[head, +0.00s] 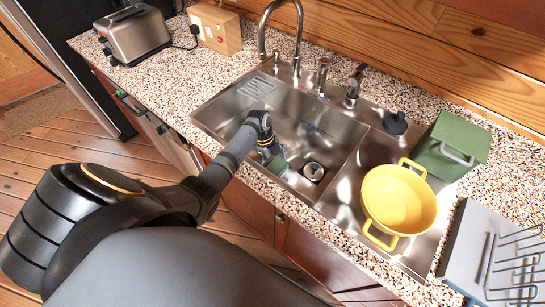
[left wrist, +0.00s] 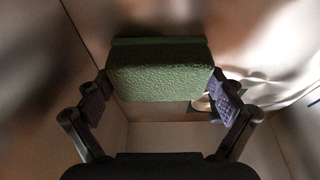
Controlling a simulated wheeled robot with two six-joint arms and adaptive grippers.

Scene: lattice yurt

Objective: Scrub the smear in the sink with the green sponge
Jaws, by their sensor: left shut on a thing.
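The green sponge (left wrist: 160,72) is held between the two finger pads of my left gripper (left wrist: 160,98), which is shut on its sides. In the head view the left gripper (head: 268,150) reaches down into the steel sink basin (head: 225,113), and part of the sponge (head: 278,166) shows below it near the front wall. I cannot tell whether the sponge touches the basin floor. I cannot make out the smear clearly; reflections and my gripper cover parts of the basin. My right gripper is not in view.
A round drain (head: 313,171) lies right of the sponge. The tall faucet (head: 299,40) stands behind the basin. A yellow pot (head: 398,200) and a green box (head: 452,147) stand to the right, beside a wire rack (head: 515,265).

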